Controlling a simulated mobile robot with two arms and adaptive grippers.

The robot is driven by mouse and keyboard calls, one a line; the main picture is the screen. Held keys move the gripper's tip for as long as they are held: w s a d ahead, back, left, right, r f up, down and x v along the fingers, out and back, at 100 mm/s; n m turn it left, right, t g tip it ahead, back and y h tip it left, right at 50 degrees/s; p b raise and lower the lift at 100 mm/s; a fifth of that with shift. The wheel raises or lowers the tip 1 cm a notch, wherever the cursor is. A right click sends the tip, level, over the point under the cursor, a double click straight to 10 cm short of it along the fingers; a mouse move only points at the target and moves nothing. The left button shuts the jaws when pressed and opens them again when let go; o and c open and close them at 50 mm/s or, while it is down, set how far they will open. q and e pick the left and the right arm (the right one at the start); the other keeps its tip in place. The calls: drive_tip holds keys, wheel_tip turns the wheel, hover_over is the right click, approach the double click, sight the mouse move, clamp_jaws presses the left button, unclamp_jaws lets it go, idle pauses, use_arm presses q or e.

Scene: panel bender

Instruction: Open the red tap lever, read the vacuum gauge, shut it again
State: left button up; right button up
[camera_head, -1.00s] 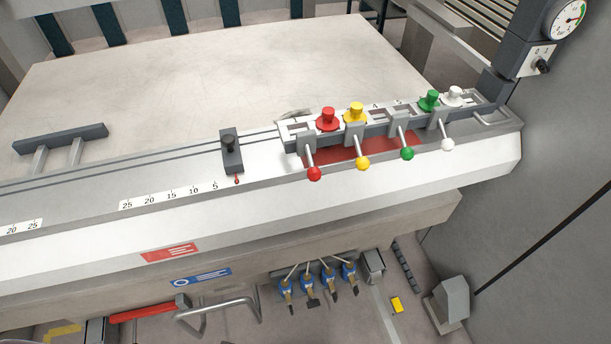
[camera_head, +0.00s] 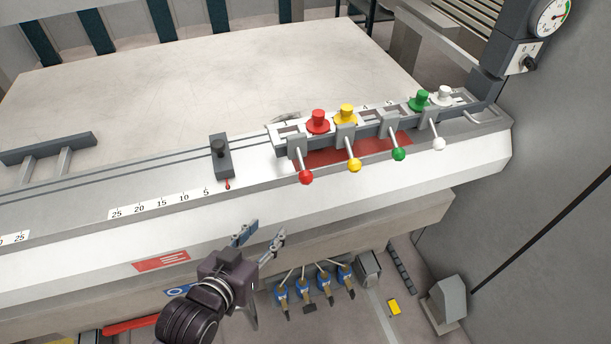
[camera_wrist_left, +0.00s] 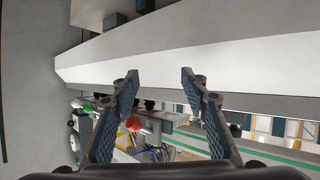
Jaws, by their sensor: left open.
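The red tap lever (camera_head: 306,177) is a red ball on a short rod, leftmost in a row with yellow, green and white levers, angled down toward the front. A red cap (camera_head: 318,121) sits behind it. The round vacuum gauge (camera_head: 553,18) is at the top right, cut by the frame edge; its reading is too small to tell. My left gripper (camera_head: 262,236) is open and empty, in front of the machine's front edge, below and left of the red lever and apart from it. In the left wrist view its two fingers (camera_wrist_left: 158,82) stand wide apart. My right gripper is not in view.
The yellow lever (camera_head: 354,165) is close beside the red one, then the green (camera_head: 399,154) and white (camera_head: 439,144). A dark stop block (camera_head: 221,157) stands left of them. Blue-handled valves (camera_head: 309,294) hang below. The table top (camera_head: 200,85) is bare.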

sight(302, 182)
use_arm(q)
drive_tip(key=d+r+t+h, duration=0.1)
drive_tip(key=r, duration=0.1)
drive_tip(key=w+d+r+t+h, duration=0.1)
drive_tip(key=d+r, duration=0.1)
drive_tip(key=r, duration=0.1)
drive_tip(key=w+d+r+t+h, duration=0.1)
drive_tip(key=d+r, duration=0.1)
drive_tip(key=r, duration=0.1)
drive_tip(key=shift+d+r+m+t+h, duration=0.2)
drive_tip(key=shift+m+t+h, duration=0.1)
drive_tip(key=shift+h, duration=0.1)
drive_tip(key=shift+w+d+r, duration=0.1)
drive_tip(key=shift+w+r, duration=0.05)
drive_tip(key=shift+w, duration=0.15)
drive_tip(key=p+x, duration=0.1)
drive_tip(key=x, duration=0.5)
drive_tip(key=shift+p, duration=0.35)
drive_tip(key=shift+w+d, duration=0.25)
drive_tip(key=shift+w, duration=0.2)
clamp_jaws()
